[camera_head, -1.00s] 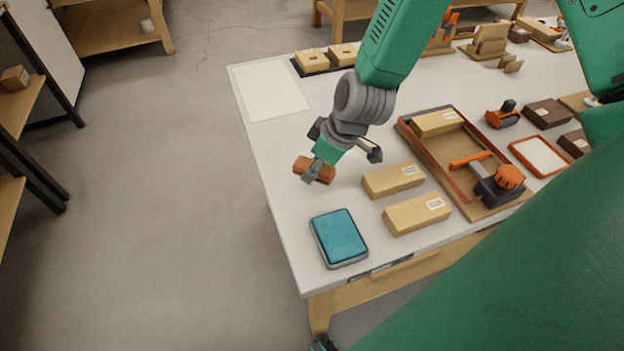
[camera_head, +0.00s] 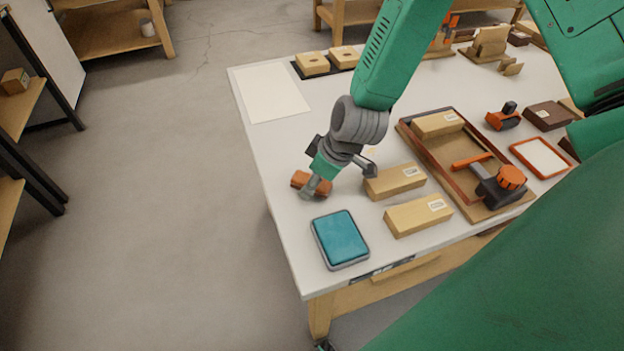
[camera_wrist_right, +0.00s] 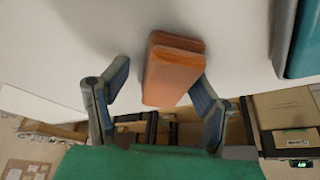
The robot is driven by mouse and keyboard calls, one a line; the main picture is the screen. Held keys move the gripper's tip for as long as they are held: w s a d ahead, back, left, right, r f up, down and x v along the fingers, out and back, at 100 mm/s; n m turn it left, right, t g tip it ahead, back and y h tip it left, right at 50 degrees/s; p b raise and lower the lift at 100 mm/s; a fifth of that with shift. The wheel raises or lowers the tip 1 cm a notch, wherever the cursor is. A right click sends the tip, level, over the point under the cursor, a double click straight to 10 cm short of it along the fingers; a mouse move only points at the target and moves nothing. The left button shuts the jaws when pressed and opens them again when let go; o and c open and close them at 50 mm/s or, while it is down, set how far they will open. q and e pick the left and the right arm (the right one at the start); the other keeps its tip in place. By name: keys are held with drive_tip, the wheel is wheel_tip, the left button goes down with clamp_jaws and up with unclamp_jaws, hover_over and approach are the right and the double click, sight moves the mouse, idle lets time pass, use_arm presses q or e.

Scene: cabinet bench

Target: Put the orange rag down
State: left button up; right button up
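The orange rag (camera_head: 312,183), a small folded block shape, is at the left part of the white bench, just above the teal pad. My right gripper (camera_head: 340,180) is over the bench beside it, with its fingers spread. In the right wrist view the rag (camera_wrist_right: 172,70) lies between the spread fingers of the gripper (camera_wrist_right: 160,85). It is close to or against the right finger, and a clear gap separates it from the left finger. The rag appears to rest on the bench top, though its underside is hidden. My left gripper is not in view.
The teal pad (camera_head: 340,238) lies near the bench's front left corner. Two cardboard boxes (camera_head: 394,181) (camera_head: 418,215) and a brown tray (camera_head: 462,184) stand to the right. A white sheet (camera_head: 268,92) lies at the back left. Bare bench top surrounds the rag's far side.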

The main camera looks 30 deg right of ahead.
drive_tip(key=shift+s+a+f, duration=0.1)
drive_tip(key=shift+s+f, duration=0.05)
drive_tip(key=shift+s, duration=0.15)
drive_tip(key=shift+r, duration=0.25)
drive_tip(key=p+v, duration=0.2)
drive_tip(key=v, duration=1)
drive_tip(key=shift+w+r, duration=0.2)
drive_tip(key=shift+w, duration=0.05)
